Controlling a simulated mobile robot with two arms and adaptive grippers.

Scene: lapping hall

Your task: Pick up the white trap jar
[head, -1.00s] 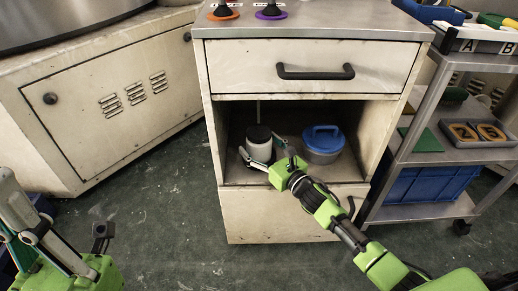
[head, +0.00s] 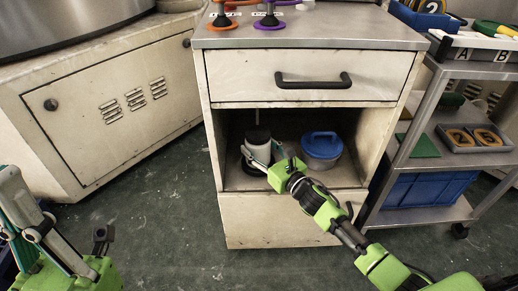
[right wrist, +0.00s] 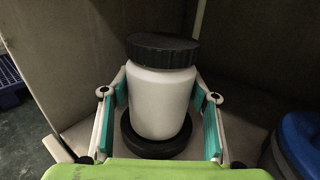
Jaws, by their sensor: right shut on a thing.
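The white trap jar (head: 257,147) with a black lid stands upright in the open bay of the cabinet, left of a blue-lidded tub. My right gripper (head: 264,154) is shut on its body, one finger on each side. In the right wrist view the white jar (right wrist: 160,100) sits between the teal finger pads, over a round black base (right wrist: 157,147). I cannot tell whether the jar is clear of that base. My left gripper (head: 72,236) is open and empty at the lower left, away from the cabinet.
The blue-lidded tub (head: 322,146) is close to the right of my right gripper. The cabinet (head: 262,222) encloses the bay with side walls and a drawer (head: 310,76) above. A metal cart (head: 420,214) stands on the right. Floor in front is clear.

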